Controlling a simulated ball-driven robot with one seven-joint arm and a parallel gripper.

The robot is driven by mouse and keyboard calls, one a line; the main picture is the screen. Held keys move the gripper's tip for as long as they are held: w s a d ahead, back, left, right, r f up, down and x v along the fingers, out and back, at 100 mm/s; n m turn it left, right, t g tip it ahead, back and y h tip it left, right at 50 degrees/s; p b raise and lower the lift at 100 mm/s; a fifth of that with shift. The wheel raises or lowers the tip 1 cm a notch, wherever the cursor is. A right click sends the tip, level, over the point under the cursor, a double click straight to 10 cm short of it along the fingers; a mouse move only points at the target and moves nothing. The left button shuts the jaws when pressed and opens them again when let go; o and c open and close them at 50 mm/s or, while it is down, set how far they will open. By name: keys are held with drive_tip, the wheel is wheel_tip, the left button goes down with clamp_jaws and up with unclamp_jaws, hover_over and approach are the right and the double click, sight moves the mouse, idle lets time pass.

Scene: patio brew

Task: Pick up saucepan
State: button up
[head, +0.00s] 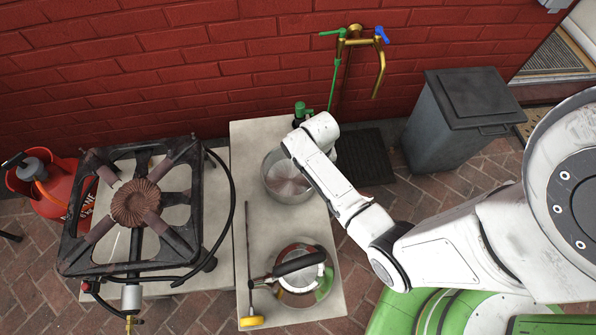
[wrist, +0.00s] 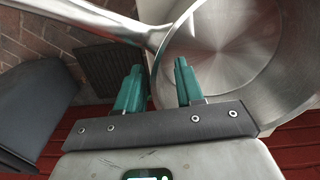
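The saucepan (head: 287,180) is a shiny steel pan standing upright on the pale slab (head: 245,140). In the head view my arm hides its right side and handle. In the wrist view the empty pan (wrist: 240,55) fills the upper right, and its long steel handle (wrist: 95,17) runs to the upper left. My gripper (head: 302,112) is at the wall side of the pan.
A steel kettle (head: 318,262) with a black handle and a yellow-ended tool (head: 251,321) are on the slab's front part. A gas burner (head: 135,203) stands left. A grey bin (head: 455,135) and dark mat (head: 368,160) are right. The brick wall (head: 250,60) with a tap (head: 355,42) is behind.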

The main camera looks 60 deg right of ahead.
drive_tip(key=shift+f, duration=0.65)
drive_tip(key=shift+c, duration=0.4)
clamp_jaws()
drive_tip(key=shift+s+a+f, duration=0.1)
idle(0.4)
